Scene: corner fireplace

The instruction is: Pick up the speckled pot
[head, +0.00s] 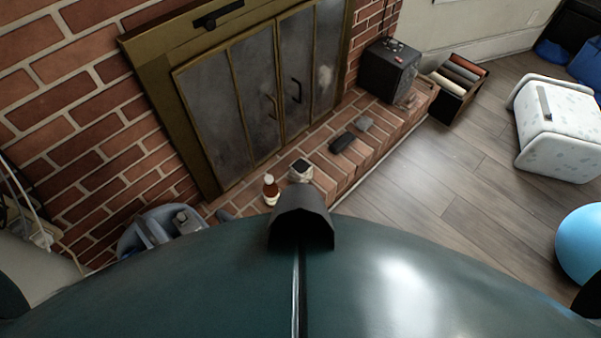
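A small whitish pot-like thing (300,171) with a dark square top stands on the brick hearth, near the middle of the head view. It may be the speckled pot, but it is too small to make out speckles. Its lower part is close behind a dark part in the foreground. A small brown bottle (270,187) with a pale top and base stands just left of it. Neither of my grippers shows in the head view. Only dark fragments show at the far left and right edges.
The brick hearth (382,152) runs below the fireplace's glass doors (262,95). On it are a dark flat object (342,142) and a black box (388,70). A crate (457,88), a spotted white bin-like object (560,130) and a blue ball (582,243) flank open wood floor.

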